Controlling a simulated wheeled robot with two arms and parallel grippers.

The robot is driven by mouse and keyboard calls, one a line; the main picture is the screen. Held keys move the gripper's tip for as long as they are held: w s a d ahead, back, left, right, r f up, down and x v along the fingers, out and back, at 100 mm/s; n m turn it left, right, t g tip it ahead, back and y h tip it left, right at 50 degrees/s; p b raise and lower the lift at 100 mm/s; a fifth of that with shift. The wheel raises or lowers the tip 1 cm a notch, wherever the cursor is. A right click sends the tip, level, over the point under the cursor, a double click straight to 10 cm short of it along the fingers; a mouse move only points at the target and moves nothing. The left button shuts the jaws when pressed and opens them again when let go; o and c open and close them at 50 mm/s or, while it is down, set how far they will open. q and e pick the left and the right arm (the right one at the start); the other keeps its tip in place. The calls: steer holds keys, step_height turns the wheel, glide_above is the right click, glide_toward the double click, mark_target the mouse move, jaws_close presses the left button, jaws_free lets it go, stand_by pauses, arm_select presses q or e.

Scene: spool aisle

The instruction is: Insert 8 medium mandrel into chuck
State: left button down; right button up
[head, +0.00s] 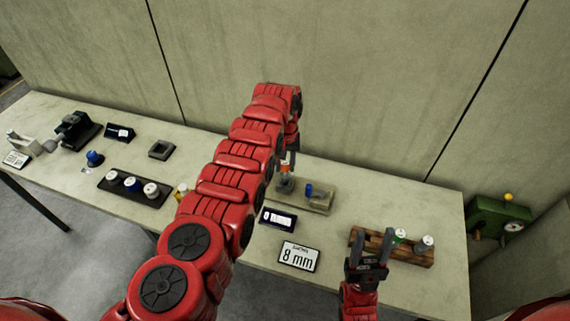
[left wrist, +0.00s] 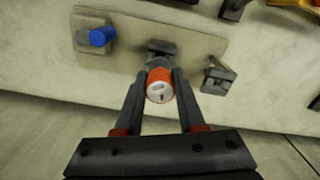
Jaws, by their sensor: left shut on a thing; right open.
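My left gripper (head: 287,160) is shut on an orange mandrel with a white top (head: 284,168). In the left wrist view the orange mandrel (left wrist: 160,86) sits between the two fingers (left wrist: 160,92). A dark grey chuck-like block (head: 285,184) on a beige board is directly below it; it also shows in the left wrist view (left wrist: 161,47). I cannot tell whether the mandrel's lower end is inside it. My right gripper (head: 370,245) is open and empty, pointing up near the front of a wooden rack.
The beige board (left wrist: 125,50) also carries a blue knob (left wrist: 101,37). A grey bracket (left wrist: 217,76) stands at its edge. An "8 mm" sign (head: 299,257) and wooden rack (head: 410,254) with capped pieces are to the right. A dark rack (head: 137,195) stands left.

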mark_target(285, 175)
arm_select(q)
steer(key=shift+w+f, duration=0.1)
steer(key=shift+f, duration=0.1)
steer(key=shift+f+b, duration=1.65)
steer(key=shift+b, duration=0.15)
steer(key=shift+c, duration=2.2)
jaws_free()
steer(key=shift+r, duration=0.15)
